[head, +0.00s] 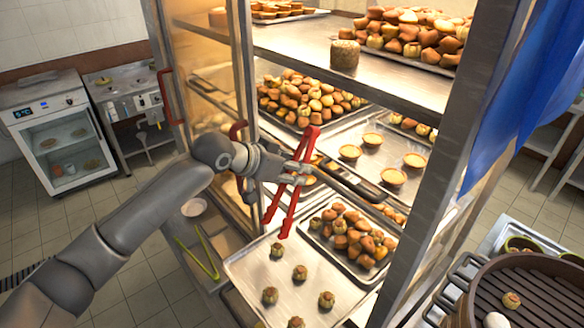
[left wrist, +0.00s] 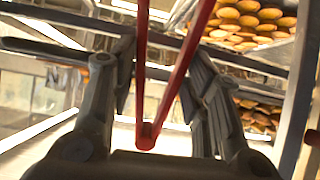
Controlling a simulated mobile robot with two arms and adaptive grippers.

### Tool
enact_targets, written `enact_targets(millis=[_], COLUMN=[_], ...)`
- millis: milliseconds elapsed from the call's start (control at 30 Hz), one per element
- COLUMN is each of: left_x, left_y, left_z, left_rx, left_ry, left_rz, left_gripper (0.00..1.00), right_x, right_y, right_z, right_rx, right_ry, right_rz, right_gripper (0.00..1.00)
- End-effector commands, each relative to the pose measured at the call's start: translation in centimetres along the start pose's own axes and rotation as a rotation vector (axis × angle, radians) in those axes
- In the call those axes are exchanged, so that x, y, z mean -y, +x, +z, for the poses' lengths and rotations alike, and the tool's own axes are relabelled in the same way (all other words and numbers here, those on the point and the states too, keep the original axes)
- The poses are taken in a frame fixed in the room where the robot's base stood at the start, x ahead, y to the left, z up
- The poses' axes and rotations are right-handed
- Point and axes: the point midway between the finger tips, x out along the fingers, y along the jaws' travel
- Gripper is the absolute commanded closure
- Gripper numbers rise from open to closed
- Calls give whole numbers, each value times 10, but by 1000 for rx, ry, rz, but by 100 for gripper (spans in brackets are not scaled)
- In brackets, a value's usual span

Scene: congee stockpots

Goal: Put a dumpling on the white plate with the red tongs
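My left gripper (head: 292,172) is shut on the red tongs (head: 303,150), in front of the open cabinet. The tongs hang tilted, their lower ends (head: 276,222) above the front tray and apart from each other. In the left wrist view the tongs (left wrist: 148,130) run up between my fingers. Several small dumplings (head: 300,272) stand spaced out on the metal front tray (head: 250,265); none shows between the tongs. A small white round dish (head: 193,207), possibly the white plate, lies left of the tray. My right gripper is not in view.
Green tongs (head: 200,255) lie left of the front tray. The glass-fronted cabinet has a metal post (head: 440,170) and trays of buns and tarts (head: 372,139). A round steamer (head: 540,285) stands at lower right. A blue cloth (head: 520,80) hangs at right.

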Motion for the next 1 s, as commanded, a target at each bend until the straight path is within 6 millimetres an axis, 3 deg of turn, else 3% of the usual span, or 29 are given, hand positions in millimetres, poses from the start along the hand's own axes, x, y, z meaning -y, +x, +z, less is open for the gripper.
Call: enact_targets(millis=[567,1000], left_x=[1,2], left_y=[36,49], left_z=[51,70], left_rx=[-1,-1], left_ry=[2,1], left_rz=[0,0], left_gripper=[58,58], right_x=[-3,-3], right_y=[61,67], right_z=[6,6], right_rx=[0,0], right_ry=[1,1], right_rz=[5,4], right_gripper=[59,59])
